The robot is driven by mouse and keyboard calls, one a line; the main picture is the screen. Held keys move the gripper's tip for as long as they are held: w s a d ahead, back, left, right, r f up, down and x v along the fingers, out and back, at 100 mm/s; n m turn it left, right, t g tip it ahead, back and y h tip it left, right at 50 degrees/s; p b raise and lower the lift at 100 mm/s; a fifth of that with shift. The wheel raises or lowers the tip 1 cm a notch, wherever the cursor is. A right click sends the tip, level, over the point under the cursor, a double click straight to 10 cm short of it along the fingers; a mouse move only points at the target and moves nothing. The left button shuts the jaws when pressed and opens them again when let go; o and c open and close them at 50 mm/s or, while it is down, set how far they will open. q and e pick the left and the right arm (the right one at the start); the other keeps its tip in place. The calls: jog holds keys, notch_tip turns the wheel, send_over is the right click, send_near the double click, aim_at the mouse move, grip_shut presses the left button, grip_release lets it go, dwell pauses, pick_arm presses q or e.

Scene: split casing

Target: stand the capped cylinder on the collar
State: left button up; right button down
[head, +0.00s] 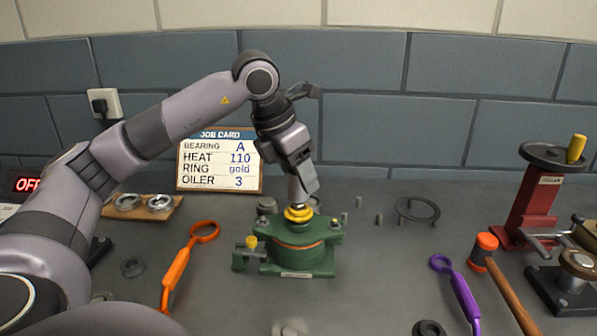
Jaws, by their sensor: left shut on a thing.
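The green casing (300,262) stands on the bench at the middle of the head view. A gold collar (298,214) sits on its top. My left gripper (302,188) points down over the casing and is shut on a small pale cylinder (294,192). The fingers hide much of the cylinder, and I cannot make out its cap. The cylinder's lower end is right at the collar; I cannot tell whether it touches or is just above. My right gripper is not in view.
The job card (219,160) stands behind. An orange tool (178,265) lies left, a purple tool (457,288) and a mallet (488,255) lie right. A red press (530,200) stands far right.

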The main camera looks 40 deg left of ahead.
pick_arm(q)
jog(key=shift+f, duration=0.15)
jog(key=shift+f+b, duration=0.7)
jog(key=shift+f, duration=0.25)
dwell(1.0)
jog(key=o, duration=1.2)
jog(key=shift+o, duration=0.2)
jog(key=shift+r, duration=0.15)
notch_tip(320, 180, up, 5)
jog(key=p, duration=0.4)
